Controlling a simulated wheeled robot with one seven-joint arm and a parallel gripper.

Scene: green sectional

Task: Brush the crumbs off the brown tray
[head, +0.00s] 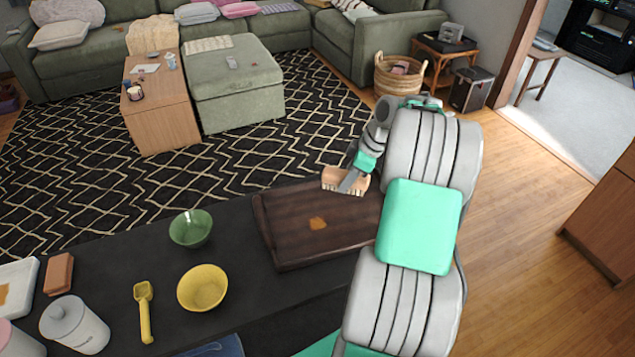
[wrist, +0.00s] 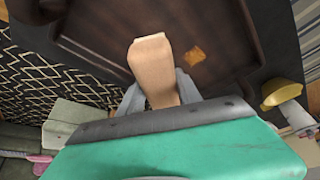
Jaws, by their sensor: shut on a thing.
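The brown tray (head: 283,256) lies on the dark table, its right part hidden behind my arm. A small orange-brown patch of crumbs (head: 317,223) is on the tray's middle; it also shows in the wrist view (wrist: 195,57). My gripper (head: 352,184) is at the tray's far right edge, shut on a wooden brush (head: 338,179) with pale bristles pointing down. In the wrist view the brush (wrist: 153,70) sticks out between the fingers over the tray (wrist: 228,60). The brush is apart from the crumbs, and I cannot tell if its bristles touch the tray.
Left of the tray on the dark table (head: 120,250) are a green bowl (head: 190,229), a yellow bowl (head: 203,288), a yellow scoop (head: 145,312), a brown block (head: 59,274) and a white lidded jar (head: 74,326). A white tray (head: 20,272) stands at the far left.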

